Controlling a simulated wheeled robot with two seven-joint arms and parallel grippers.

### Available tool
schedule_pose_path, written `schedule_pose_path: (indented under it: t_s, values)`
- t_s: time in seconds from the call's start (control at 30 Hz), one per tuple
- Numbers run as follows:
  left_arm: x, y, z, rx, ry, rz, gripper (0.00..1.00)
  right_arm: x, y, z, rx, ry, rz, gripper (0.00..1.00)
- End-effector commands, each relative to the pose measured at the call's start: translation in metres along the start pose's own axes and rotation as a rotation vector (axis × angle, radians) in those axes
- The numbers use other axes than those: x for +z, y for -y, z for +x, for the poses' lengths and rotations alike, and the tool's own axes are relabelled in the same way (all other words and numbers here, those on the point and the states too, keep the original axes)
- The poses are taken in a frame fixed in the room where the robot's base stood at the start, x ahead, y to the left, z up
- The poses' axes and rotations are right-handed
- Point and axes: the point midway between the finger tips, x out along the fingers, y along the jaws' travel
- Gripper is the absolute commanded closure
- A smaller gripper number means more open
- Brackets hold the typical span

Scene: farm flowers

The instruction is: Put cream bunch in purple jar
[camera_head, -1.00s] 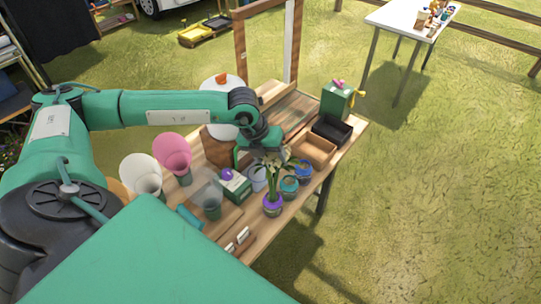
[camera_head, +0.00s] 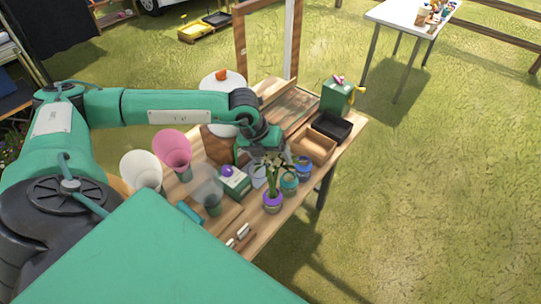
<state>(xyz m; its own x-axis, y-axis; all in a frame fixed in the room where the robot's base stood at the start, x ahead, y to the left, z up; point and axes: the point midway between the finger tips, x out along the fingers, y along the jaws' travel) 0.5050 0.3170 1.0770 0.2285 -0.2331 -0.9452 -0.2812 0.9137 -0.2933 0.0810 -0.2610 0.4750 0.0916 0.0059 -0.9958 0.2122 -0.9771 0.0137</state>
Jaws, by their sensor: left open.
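The cream bunch (camera_head: 272,166) stands with its leaves and stems in the mouth of the purple jar (camera_head: 272,204), at the table's front edge. Its cream heads are small and partly lost against my gripper. My left gripper (camera_head: 264,153) is open, just behind and above the top of the bunch. Its fingertips are partly hidden, and I cannot tell whether they touch the flowers. My right gripper is not in view.
Teal (camera_head: 289,184) and blue (camera_head: 303,168) jars stand right of the purple jar. A green box with a purple knob (camera_head: 235,182) stands left. Pink (camera_head: 174,150) and white (camera_head: 141,170) cones are farther left. Wooden (camera_head: 314,146) and black (camera_head: 332,126) trays lie at right.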

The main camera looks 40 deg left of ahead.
Motion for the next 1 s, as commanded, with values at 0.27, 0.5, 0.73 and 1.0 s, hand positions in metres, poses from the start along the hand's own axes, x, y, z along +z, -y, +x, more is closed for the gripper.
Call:
schedule_pose_path:
  t_s: [0.27,0.5,0.73,1.0]
  values:
    - [0.001,-0.001,-0.047,-0.001,0.006,0.000,0.21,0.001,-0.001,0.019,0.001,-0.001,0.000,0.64]
    - [0.001,0.000,-0.096,0.000,0.004,0.001,0.21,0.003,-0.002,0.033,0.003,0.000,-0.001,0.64]
    - [0.000,0.000,-0.119,0.000,0.001,0.001,0.21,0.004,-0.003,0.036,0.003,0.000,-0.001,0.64]
    - [0.000,0.001,-0.122,0.000,0.000,0.001,0.21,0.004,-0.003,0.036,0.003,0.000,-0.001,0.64]
